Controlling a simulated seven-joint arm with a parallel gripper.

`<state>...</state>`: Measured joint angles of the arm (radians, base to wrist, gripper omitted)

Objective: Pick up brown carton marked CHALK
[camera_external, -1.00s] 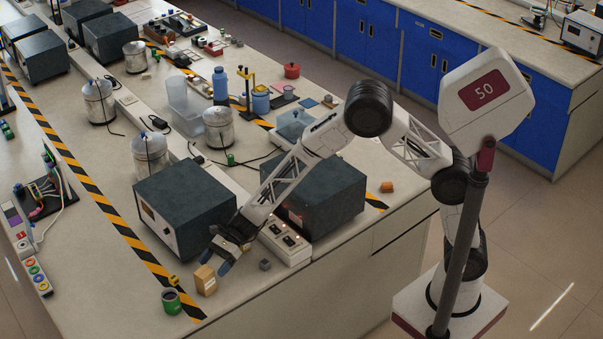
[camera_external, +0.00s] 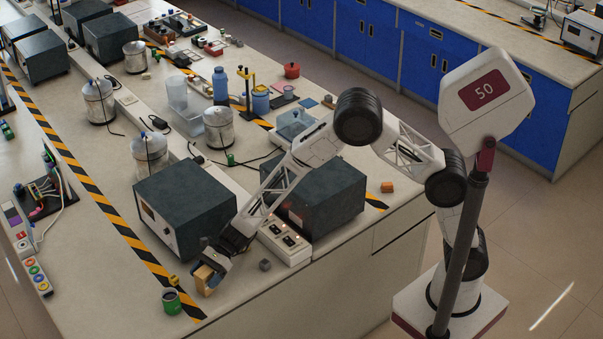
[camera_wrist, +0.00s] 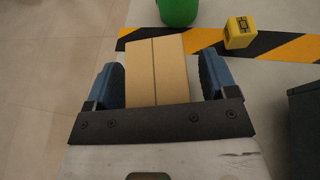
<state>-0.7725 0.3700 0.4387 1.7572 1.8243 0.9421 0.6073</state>
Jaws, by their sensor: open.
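The brown carton (camera_external: 204,278) stands near the front edge of the bench, and my gripper partly covers it. No CHALK marking is readable in these frames. In the wrist view the carton (camera_wrist: 157,72) lies between the two blue fingers of my gripper (camera_wrist: 158,85). A gap shows on the right side, and the left finger is very close to the carton; I cannot tell whether it touches. In the external view my gripper (camera_external: 211,273) is open, with its fingers on either side of the carton.
A green mug (camera_external: 172,301) stands just left of the carton, with a small yellow block (camera_external: 173,281) behind it. A dark grey box (camera_external: 184,208) stands behind my gripper. A small grey cube (camera_external: 265,265) and a switch panel (camera_external: 287,241) are to the right.

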